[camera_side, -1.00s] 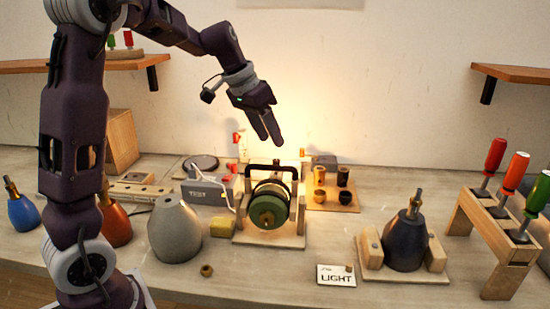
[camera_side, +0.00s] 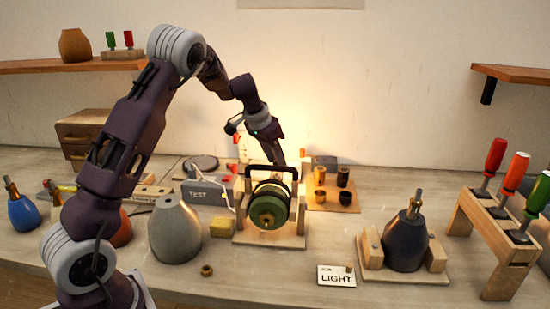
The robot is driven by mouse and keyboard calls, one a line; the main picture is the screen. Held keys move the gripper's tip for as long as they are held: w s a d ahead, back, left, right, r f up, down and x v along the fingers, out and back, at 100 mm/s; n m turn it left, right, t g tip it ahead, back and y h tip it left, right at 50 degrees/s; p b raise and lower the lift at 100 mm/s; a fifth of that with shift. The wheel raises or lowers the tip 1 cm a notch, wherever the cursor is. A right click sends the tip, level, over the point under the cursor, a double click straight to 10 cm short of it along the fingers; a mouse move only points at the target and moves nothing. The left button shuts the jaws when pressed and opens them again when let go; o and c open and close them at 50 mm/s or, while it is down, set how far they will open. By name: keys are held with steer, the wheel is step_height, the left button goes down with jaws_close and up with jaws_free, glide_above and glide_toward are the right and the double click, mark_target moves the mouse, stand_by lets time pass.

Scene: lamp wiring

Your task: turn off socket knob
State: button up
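My gripper (camera_side: 277,157) points down just behind the black handle of the cable reel. Its fingertips are partly hidden by the reel frame, and I cannot tell whether they are apart or touching anything. A warm glow shows on the wall (camera_side: 290,120) behind the gripper, so a light is on there. I cannot make out the socket knob for certain. The grey TEST box (camera_side: 205,192) is left of the reel, with a red part on its top right and a light-coloured cable.
The green reel (camera_side: 268,208) stands on a wooden base in the middle. A dark shade (camera_side: 405,242) sits in a wooden cradle at right, near a screwdriver rack (camera_side: 490,235). A LIGHT card (camera_side: 337,276) lies in front.

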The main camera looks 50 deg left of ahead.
jaws_close()
steer(key=shift+n, duration=0.3)
steer(key=n+y, duration=0.1)
steer(key=n, duration=0.2)
steer(key=shift+d+n+y, duration=0.2)
steer(key=shift+n+y, duration=0.2)
steer(key=n+g+y, duration=0.1)
steer(key=n, duration=0.3)
steer(key=shift+w, duration=0.1)
steer(key=n, duration=0.2)
steer(key=n+g+y, duration=0.1)
steer(key=n, duration=0.2)
steer(key=shift+w+d+g, duration=0.1)
steer(key=shift+g, duration=0.2)
steer(key=shift+w+n+g+y, duration=0.15)
steer(key=shift+n+g, duration=0.3)
steer(key=shift+n, duration=0.65)
steer(key=shift+s+n+g+y, duration=0.15)
steer(key=shift+n+g, duration=0.3)
steer(key=shift+n, duration=0.65)
steer(key=shift+w, duration=0.1)
